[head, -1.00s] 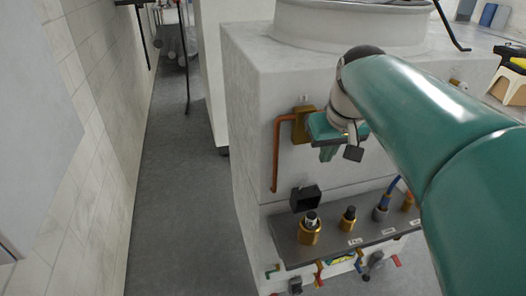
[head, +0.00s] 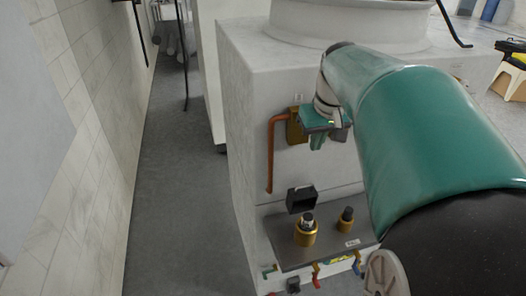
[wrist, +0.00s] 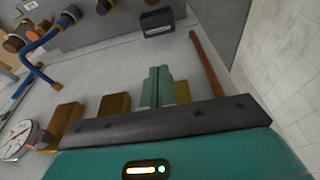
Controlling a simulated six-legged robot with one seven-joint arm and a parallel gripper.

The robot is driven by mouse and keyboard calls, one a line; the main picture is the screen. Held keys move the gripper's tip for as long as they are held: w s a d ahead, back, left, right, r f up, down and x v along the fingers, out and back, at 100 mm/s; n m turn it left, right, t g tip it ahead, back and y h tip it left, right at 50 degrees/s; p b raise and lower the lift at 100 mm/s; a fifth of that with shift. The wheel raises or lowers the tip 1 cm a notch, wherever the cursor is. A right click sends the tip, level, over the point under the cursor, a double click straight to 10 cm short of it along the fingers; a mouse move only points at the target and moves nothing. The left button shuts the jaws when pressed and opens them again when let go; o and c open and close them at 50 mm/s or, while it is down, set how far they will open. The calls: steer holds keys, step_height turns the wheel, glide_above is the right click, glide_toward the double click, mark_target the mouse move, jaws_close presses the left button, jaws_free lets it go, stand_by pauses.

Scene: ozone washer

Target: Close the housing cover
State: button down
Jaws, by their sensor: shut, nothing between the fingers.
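A small black box-shaped housing (head: 302,200) sits on the front of the white machine, just above the grey connector shelf. It looks open toward the front; which part is its cover is too small to tell. It also shows in the wrist view as a dark box with a pale face (wrist: 157,22), beyond the fingertips. My gripper (head: 318,143) is teal and hangs above the housing, apart from it, beside a brass block. In the wrist view my gripper's fingers (wrist: 158,75) are together with nothing between them.
A copper pipe (head: 271,155) runs down left of the gripper from the brass block (head: 296,126). The grey shelf (head: 285,253) carries brass connectors (head: 305,232). A round gauge (wrist: 20,139) and blue hose (wrist: 40,46) show in the wrist view. The floor (head: 175,200) at left is clear.

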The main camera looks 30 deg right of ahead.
glide_above(303, 192)
steer(key=s+x, duration=0.1)
steer(key=x, duration=0.4)
steer(key=s+x, duration=0.1)
steer(key=x, duration=0.9)
steer(key=shift+s+a+f, duration=0.4)
steer(key=shift+s, duration=0.15)
steer(key=shift+s+a+t, duration=0.1)
steer(key=shift+s+t, duration=0.05)
steer(key=shift+t, duration=0.15)
